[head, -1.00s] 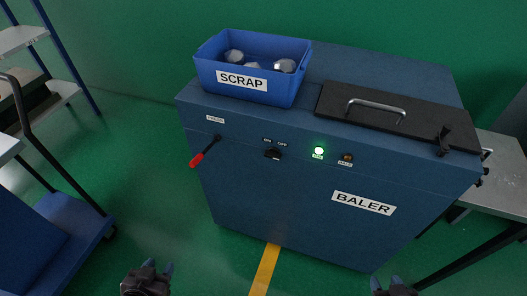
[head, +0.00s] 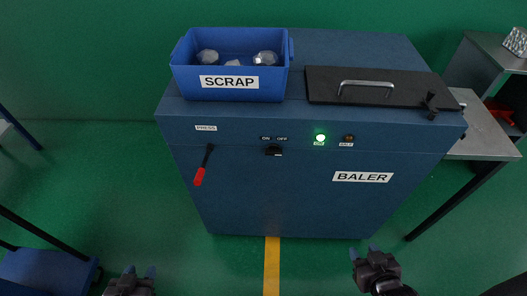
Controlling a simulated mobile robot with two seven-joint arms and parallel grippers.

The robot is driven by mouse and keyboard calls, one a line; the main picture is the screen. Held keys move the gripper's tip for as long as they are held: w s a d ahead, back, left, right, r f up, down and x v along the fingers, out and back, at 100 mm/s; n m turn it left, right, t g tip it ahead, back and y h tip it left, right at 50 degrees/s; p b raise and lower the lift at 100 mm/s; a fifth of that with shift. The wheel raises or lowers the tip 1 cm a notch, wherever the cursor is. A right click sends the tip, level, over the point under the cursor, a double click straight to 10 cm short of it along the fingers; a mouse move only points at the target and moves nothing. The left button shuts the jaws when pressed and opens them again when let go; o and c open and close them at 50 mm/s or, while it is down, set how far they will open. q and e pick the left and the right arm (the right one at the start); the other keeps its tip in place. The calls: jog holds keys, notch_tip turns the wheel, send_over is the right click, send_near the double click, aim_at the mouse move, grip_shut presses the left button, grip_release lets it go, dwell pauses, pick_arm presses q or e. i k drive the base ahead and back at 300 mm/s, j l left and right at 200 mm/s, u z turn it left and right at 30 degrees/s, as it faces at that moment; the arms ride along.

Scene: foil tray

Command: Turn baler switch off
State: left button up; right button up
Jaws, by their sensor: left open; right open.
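The blue baler (head: 277,190) stands ahead against the green wall. Its black rotary switch (head: 273,149) sits on the front panel below the ON and OFF labels; which way its knob points is too small to tell for sure. A green lamp (head: 320,138) glows to the right of the switch. An amber lamp (head: 349,138) beside it looks dim. My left gripper (head: 139,272) is open and empty at the bottom left, well below the switch. My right gripper (head: 364,254) is open and empty at the bottom right, in front of the baler's lower edge.
A red-handled press lever (head: 200,172) hangs left of the switch. A blue SCRAP bin (head: 228,92) with several foil balls sits on top, beside a closed black lid (head: 380,90). A grey table (head: 480,138) stands right, a blue cart (head: 45,272) left. Green floor lies in front.

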aim_at(272, 149)
jog(key=j+z, duration=0.4)
jog(key=j, duration=1.8)
